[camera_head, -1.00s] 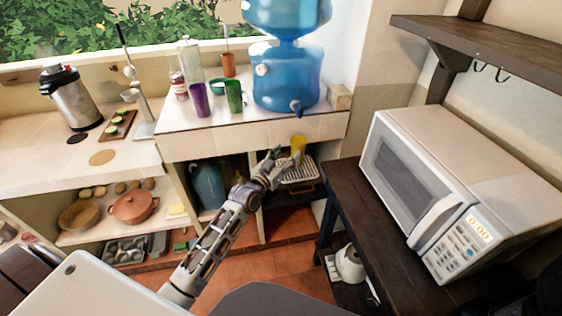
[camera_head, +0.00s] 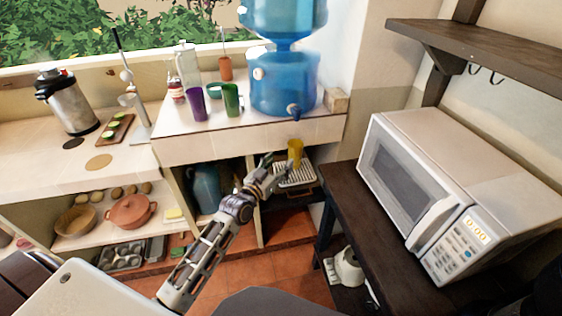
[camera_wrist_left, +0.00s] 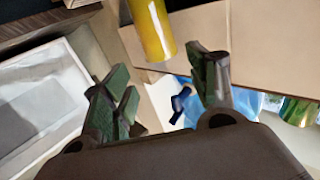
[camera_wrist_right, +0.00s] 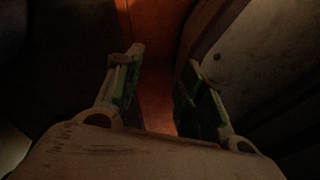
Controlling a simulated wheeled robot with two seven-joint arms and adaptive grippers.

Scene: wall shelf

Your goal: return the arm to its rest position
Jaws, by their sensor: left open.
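My left gripper (camera_head: 270,165) is raised in front of the counter, below the blue water dispenser. Its jaws are open and empty, and the fingers (camera_wrist_left: 165,95) show apart in the left wrist view. A yellow cup (camera_head: 295,152) stands just beyond it on a white rack (camera_head: 293,175). The cup also shows in the left wrist view (camera_wrist_left: 152,28), past the fingertips and apart from them. My right gripper (camera_wrist_right: 160,85) shows only in its own dark wrist view. Its fingers are apart with nothing between them.
A white microwave (camera_head: 430,185) stands on a dark table (camera_head: 345,200) at the right. The water dispenser (camera_head: 283,85), a purple cup (camera_head: 195,103) and a green cup (camera_head: 231,100) stand on the counter (camera_head: 240,137). Open floor (camera_head: 285,255) lies below my left arm.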

